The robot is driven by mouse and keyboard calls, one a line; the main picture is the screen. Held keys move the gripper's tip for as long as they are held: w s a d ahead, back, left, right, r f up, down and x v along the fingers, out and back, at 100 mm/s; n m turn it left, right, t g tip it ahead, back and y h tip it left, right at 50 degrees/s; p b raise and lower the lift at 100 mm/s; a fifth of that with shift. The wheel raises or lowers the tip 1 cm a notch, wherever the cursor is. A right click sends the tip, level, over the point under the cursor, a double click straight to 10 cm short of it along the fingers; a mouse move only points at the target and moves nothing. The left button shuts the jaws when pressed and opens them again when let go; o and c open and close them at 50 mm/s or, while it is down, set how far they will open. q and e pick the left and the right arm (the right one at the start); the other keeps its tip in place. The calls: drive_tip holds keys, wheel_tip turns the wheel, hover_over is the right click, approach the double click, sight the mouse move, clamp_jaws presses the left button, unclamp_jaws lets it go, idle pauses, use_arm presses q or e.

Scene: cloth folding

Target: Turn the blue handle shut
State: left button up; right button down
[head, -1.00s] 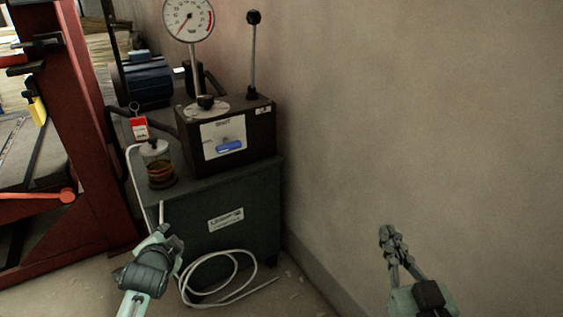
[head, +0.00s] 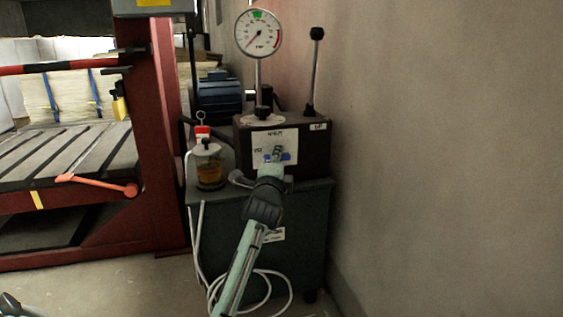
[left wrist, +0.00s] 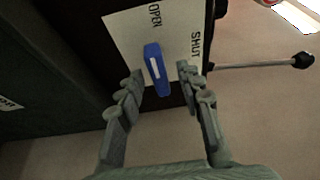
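The blue handle (left wrist: 155,70) sits on a white label plate (left wrist: 128,40) with the words OPEN and SHUT, on the front of a dark box (head: 312,150). In the left wrist view the handle's long side points toward OPEN, and SHUT is off to its side. In the head view the handle (head: 286,156) is partly hidden by my left gripper (head: 277,154). My left gripper is open, its fingers (left wrist: 160,82) spread on either side of the handle's near end, with gaps showing on both sides. My right gripper is not in view.
A dial gauge (head: 259,33) and a knobbed lever (head: 313,72) rise from the box, which stands on a green cabinet (head: 312,235). A jar (head: 209,168) stands left of the box. A white hose (head: 288,284) lies coiled below. A bare wall (head: 450,150) is at right.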

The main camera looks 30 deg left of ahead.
use_arm(q)
drive_tip(key=shift+x, duration=1)
drive_tip(key=shift+c, duration=0.5)
clamp_jaws()
